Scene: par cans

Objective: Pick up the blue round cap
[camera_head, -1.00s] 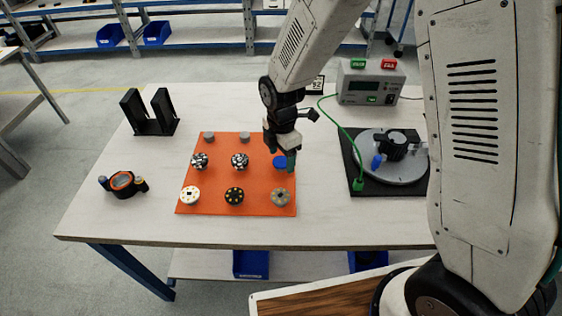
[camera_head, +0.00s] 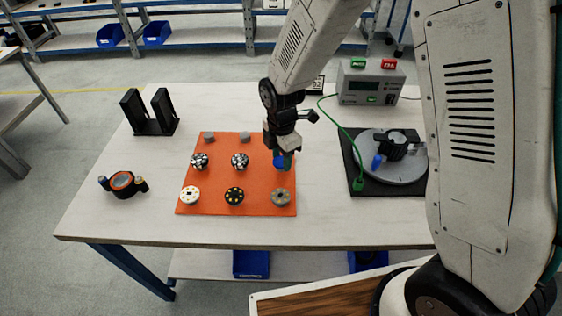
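The blue round cap (camera_head: 278,162) sits at the right side of the orange mat (camera_head: 215,178), in the middle row. My gripper (camera_head: 279,156) points down right at the cap, and its fingers partly hide it. The near finger covers the cap's right part. I cannot tell whether the fingers touch the cap or how far apart they are. The cap appears to be at mat level.
Several other round parts stand on the mat, among them a black-and-white one (camera_head: 240,160) and a grey one (camera_head: 280,196). A turntable (camera_head: 405,172) and a control box (camera_head: 370,84) are at the right. A black holder (camera_head: 150,122) and an orange-black ring (camera_head: 122,182) are at the left.

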